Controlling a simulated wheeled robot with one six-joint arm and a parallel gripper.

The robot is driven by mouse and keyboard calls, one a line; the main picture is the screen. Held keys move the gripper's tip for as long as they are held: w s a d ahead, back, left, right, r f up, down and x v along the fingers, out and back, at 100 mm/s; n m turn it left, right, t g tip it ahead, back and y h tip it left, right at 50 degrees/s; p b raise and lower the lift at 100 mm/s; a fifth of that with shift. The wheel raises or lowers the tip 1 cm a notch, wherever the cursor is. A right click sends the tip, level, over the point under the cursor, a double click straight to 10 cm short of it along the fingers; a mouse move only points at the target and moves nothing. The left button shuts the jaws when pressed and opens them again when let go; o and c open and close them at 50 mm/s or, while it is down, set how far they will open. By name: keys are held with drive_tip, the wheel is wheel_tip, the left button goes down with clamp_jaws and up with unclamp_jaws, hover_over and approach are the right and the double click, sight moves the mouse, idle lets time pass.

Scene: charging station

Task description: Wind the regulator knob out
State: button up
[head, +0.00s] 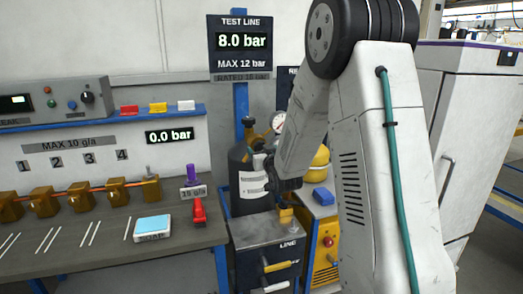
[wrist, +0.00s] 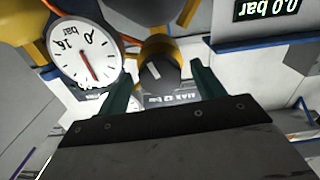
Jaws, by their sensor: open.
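In the wrist view the regulator knob (wrist: 150,75) is a dark round knob with a pale line on its face, set in a yellow-orange body. My gripper (wrist: 163,72) is open, with one dark green finger on each side of the knob and visible gaps to it. I cannot tell how far the fingertips reach along it. A round white gauge (wrist: 85,52) with a red needle is left of the knob. In the head view my gripper (head: 270,172) is in front of the dark gas cylinder (head: 241,190), and I cannot make out the knob there.
The TEST LINE sign (head: 241,42) reads 8.0 bar, MAX 12 bar. Another display (head: 170,136) reads 0.0 bar. The bench (head: 70,235) at left carries several brass blocks and a red-handled part (head: 199,212). A LINE box (head: 265,235) stands below my gripper.

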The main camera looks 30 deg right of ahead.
drive_tip(key=shift+w+d, duration=0.15)
drive_tip(key=shift+w, duration=0.35)
drive_tip(key=c, duration=1)
